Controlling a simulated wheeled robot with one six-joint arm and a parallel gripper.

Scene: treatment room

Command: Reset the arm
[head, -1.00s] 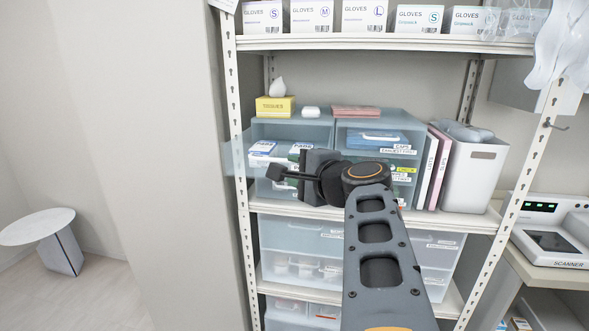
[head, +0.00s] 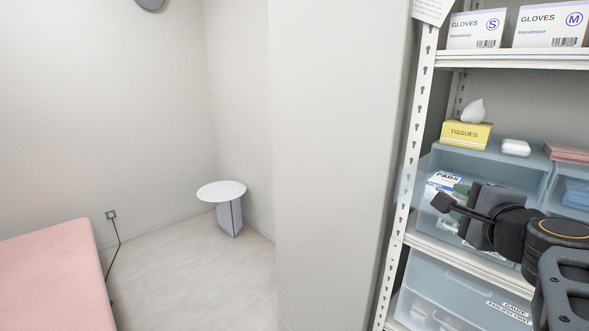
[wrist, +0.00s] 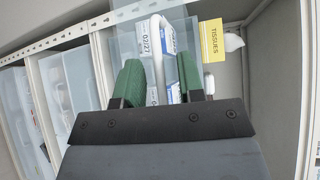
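My gripper (head: 450,205) is at the right of the head view, in front of the upper shelf's blue bin. In the wrist view its two green-padded fingers (wrist: 158,85) stand apart, with a clear gap. A pale narrow edge and blue-and-white boxes (wrist: 168,45) show between and beyond the fingers; nothing looks clamped. My dark arm enters from the lower right of the head view. Part of the fingers is hidden in the head view.
A white shelf rack (head: 412,170) stands close at the right, with a yellow tissue box (head: 466,134) and glove boxes (head: 475,30). A wall pillar (head: 335,160) is beside it. A small round table (head: 222,191), a pink couch (head: 55,280) and clear floor (head: 185,275) lie left.

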